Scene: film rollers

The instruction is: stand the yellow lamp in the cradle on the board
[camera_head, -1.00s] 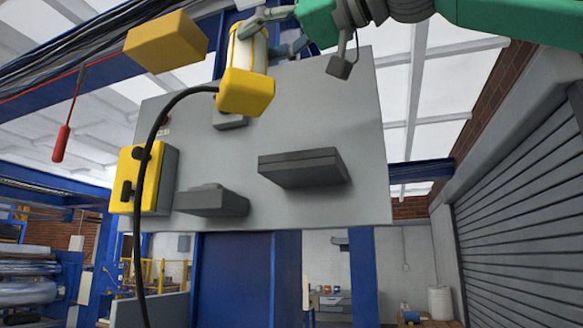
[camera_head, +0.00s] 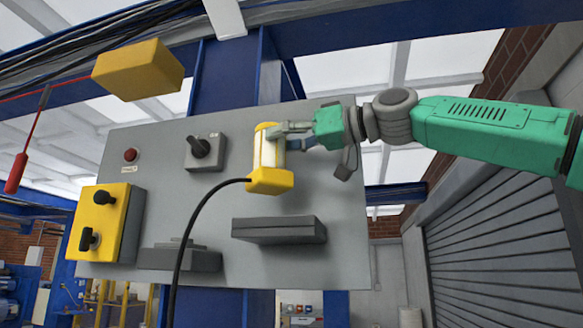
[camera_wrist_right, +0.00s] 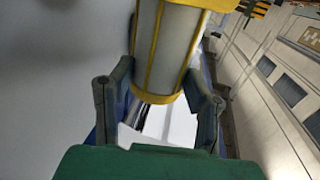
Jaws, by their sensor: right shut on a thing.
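The yellow lamp (camera_head: 270,178) has a pale tube in a yellow frame, with a black cable from its lower yellow end. It is upright, slightly tilted, in front of the grey board (camera_head: 335,190). My right gripper (camera_head: 290,137) is shut on its upper part from the right. In the right wrist view the lamp (camera_wrist_right: 160,45) sits between the two fingers of the right gripper (camera_wrist_right: 155,100). Below the lamp, a dark grey ledge-like holder (camera_head: 278,231) on the board looks like the cradle; a gap shows between them. My left gripper is not in view.
A second dark holder (camera_head: 180,258) is at the board's lower left. A yellow switch box (camera_head: 98,225), a grey rotary switch (camera_head: 204,152) and a red button (camera_head: 130,155) are left of the lamp. A yellow block (camera_head: 138,70) hangs at the upper left.

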